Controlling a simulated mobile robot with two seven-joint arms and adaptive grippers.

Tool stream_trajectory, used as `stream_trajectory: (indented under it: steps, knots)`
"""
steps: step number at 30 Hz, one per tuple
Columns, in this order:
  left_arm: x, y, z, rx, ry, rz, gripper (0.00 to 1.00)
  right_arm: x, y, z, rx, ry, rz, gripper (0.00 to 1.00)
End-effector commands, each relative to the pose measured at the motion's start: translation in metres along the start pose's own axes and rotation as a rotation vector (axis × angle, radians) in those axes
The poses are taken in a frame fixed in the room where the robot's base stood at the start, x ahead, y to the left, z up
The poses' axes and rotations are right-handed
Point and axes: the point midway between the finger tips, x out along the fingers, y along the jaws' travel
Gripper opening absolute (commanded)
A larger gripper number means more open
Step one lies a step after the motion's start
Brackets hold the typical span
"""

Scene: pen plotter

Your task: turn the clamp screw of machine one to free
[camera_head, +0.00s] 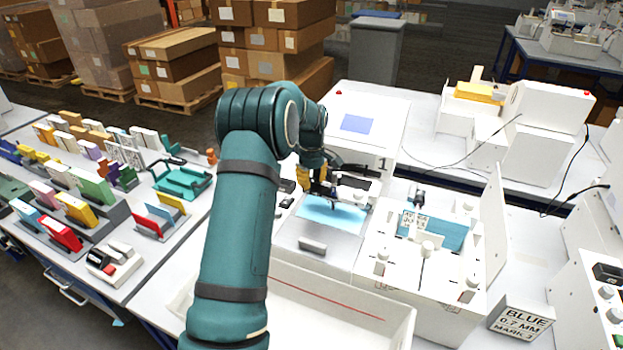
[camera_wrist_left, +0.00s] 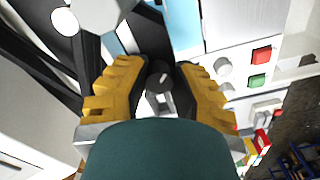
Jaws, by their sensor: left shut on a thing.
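Machine one (camera_head: 366,125), a white plotter with a blue screen and the number 1, stands at the middle of the bench. A light blue sheet (camera_head: 333,214) lies on its bed under a dark carriage. My left gripper (camera_head: 317,182), with yellow fingers, reaches down at the carriage above the sheet's back edge. In the left wrist view its fingers (camera_wrist_left: 160,95) are shut on a small dark knob, the clamp screw (camera_wrist_left: 159,79), with a paler lever-like part below it. The knob's setting cannot be read. My right gripper is out of view.
A second white unit with a teal sheet (camera_head: 450,234) stands to the right. A white tray (camera_head: 397,337) lies in front. Holders with coloured blocks fill the left bench. A sign reading BLUE 0.7 MM (camera_head: 520,318) stands at the lower right.

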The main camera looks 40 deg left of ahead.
Motion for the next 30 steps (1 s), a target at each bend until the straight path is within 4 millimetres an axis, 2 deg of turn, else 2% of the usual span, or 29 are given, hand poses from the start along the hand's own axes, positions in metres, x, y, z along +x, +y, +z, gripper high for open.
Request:
stream_trajectory:
  steps: [19,20,22,30]
  knots:
    - [0.0032,-0.0004,0.0030,-0.049,-0.008,-0.007,0.00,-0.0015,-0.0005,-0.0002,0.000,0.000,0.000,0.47]
    - [0.0032,-0.0004,0.0030,-0.049,-0.008,-0.007,0.34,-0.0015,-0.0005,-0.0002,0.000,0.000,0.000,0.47]
    - [0.0029,-0.0002,0.0027,-0.049,-0.007,-0.006,0.59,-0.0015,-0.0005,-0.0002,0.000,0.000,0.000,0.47]
    - [0.0012,0.0001,0.0013,-0.049,-0.003,-0.002,0.59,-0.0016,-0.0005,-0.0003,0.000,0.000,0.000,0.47]
